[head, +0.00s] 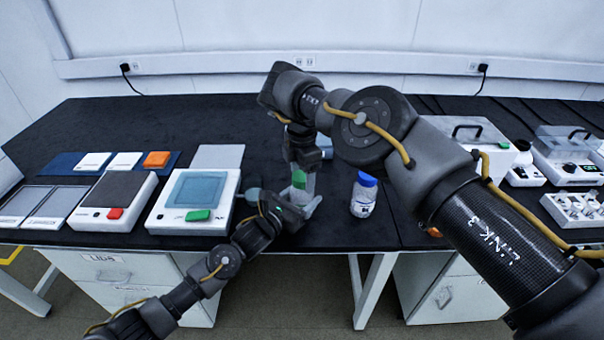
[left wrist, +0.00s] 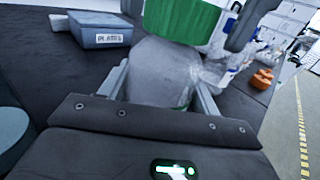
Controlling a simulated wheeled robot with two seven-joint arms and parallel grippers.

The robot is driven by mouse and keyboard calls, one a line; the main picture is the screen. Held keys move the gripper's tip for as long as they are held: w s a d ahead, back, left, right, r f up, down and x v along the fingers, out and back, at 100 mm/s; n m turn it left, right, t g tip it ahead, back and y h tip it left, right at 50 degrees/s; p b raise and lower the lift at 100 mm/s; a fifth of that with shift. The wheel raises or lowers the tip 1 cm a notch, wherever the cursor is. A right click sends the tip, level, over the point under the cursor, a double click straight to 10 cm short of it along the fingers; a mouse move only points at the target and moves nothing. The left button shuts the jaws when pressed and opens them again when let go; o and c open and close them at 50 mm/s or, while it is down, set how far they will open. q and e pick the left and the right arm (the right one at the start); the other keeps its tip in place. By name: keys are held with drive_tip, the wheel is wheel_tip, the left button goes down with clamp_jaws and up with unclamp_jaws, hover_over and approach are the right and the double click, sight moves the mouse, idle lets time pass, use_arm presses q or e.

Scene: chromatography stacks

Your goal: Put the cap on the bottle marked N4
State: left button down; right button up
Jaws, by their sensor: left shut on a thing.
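A clear bottle (left wrist: 160,75) stands in the jaws of my left gripper (head: 292,208), which is shut on it near the table's front edge. Its marking cannot be read. A green cap (head: 299,179) is at the bottle's top. In the left wrist view the green cap (left wrist: 185,18) covers the mouth, and I cannot tell whether it is seated. My right gripper (head: 303,158) reaches down from above, its dark fingers on either side of the cap. Whether they press on it is unclear.
A blue-capped bottle (head: 364,195) stands right of the held one. A device with a screen (head: 195,198) and a hotplate-like device (head: 113,203) are at left. A blue box (left wrist: 100,30) stands behind the grippers. Lidded machines (head: 567,153) fill the right. An orange thing (left wrist: 262,78) lies near the edge.

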drive_tip(key=shift+r, duration=0.1)
drive_tip(key=shift+r, duration=2.15)
drive_tip(key=shift+c, duration=0.5)
drive_tip(key=r, duration=0.1)
drive_tip(key=r+n, duration=0.1)
drive_tip(key=w+d+r+n, duration=0.1)
drive_tip(key=shift+w+r+t, duration=0.1)
drive_tip(key=shift+r+t, duration=0.3)
drive_tip(key=n, duration=0.3)
drive_tip(key=shift+r, duration=0.3)
drive_tip(key=n, duration=0.4)
drive_tip(key=shift+s+a+f, duration=0.15)
drive_tip(key=shift+s+a, duration=0.1)
drive_tip(key=shift+s, duration=0.1)
drive_tip(key=n, duration=0.3)
drive_tip(key=shift+s+a+f+n+g, duration=0.25)
drive_tip(key=shift+a+f+n+g, duration=0.05)
drive_tip(key=shift+n+g, duration=0.1)
